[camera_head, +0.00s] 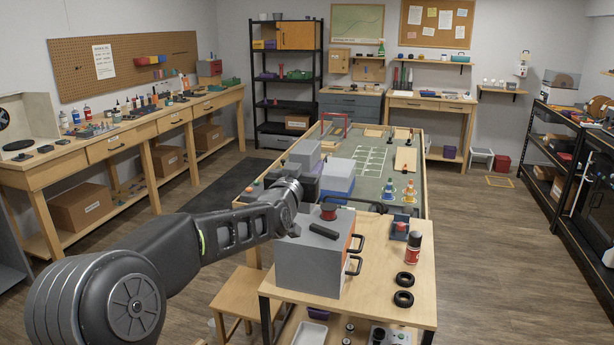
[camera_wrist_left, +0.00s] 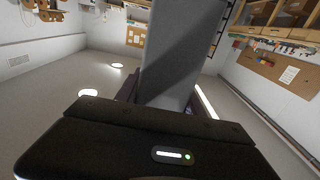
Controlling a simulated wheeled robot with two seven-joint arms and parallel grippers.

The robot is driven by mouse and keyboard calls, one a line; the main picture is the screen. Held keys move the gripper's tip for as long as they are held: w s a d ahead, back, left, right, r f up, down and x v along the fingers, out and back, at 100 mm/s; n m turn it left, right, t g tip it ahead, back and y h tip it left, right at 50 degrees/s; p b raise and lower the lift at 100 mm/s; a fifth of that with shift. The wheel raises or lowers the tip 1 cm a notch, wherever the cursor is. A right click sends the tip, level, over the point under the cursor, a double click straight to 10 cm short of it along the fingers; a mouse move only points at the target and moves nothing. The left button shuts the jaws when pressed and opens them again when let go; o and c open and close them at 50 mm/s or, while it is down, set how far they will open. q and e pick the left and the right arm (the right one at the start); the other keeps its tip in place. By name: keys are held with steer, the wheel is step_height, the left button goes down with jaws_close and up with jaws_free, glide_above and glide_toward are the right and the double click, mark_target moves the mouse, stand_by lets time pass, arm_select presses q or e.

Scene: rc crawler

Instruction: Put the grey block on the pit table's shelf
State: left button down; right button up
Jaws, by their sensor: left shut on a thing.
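My left gripper (camera_wrist_left: 165,105) is shut on a grey block (camera_wrist_left: 182,50), a long smooth slab that rises from the jaws in the left wrist view. In the head view my left arm reaches in from the left, and its hand (camera_head: 290,192) is above the near left end of the field table. The fingertips are hidden there. A light grey box shape (camera_head: 305,152) shows just beyond the hand; I cannot tell if it is the held block. The pit table (camera_head: 390,310) stands to the right and nearer, with its low shelf (camera_head: 290,335) partly visible. My right gripper is not in view.
A grey toolbox (camera_head: 308,262) with black handles stands on the pit table, close to my arm. A spray can (camera_head: 413,249) and two black tyres (camera_head: 403,299) are to its right. A wooden stool (camera_head: 240,300) stands at the table's left. The low shelf holds a tray (camera_head: 310,333) and small items.

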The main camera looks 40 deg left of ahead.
arm_select(q)
steer(key=s+d+f+m+h, duration=0.1)
steer(key=d+f+m+h, duration=0.1)
steer(key=d+f, duration=1.2)
steer(key=s+d+f+m+h, duration=0.2)
steer(key=d+f+h, duration=0.2)
steer(key=d+f, duration=1)
steer(key=shift+d+f+t, duration=0.25)
steer(key=shift+d+t, duration=0.15)
steer(key=shift+d, duration=0.15)
